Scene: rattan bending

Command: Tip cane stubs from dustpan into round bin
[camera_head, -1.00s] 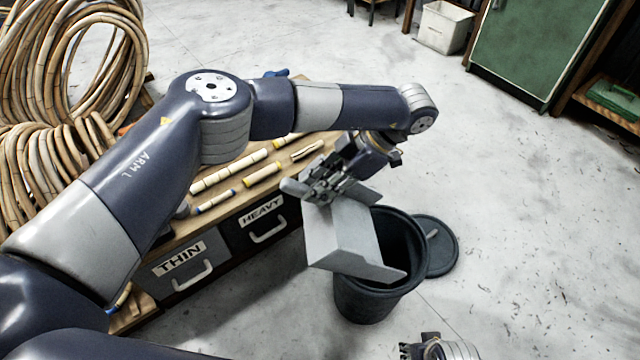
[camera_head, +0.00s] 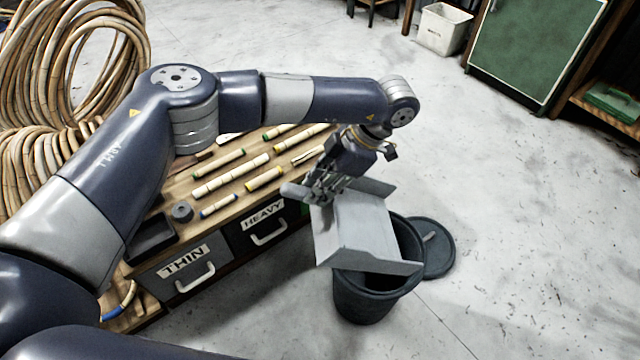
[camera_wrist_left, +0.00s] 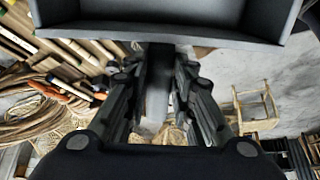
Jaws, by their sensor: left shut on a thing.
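A grey metal dustpan (camera_head: 358,232) is in my left gripper (camera_head: 318,192), which is shut on its handle. The dustpan is tilted and hangs over the round dark bin (camera_head: 362,305), covering part of its mouth. In the left wrist view the handle (camera_wrist_left: 157,85) runs between the fingers, and the pan (camera_wrist_left: 155,15) fills the top of the picture. I see no cane stubs on the visible part of the pan; the inside of the bin is dark. My right gripper does not show.
The bin's lid (camera_head: 436,248) lies on the floor right behind the bin. The workbench (camera_head: 215,222) with cane pieces and drawers marked THIN and HEAVY stands to the left. Rattan coils (camera_head: 50,130) are at the far left. The floor to the right is clear.

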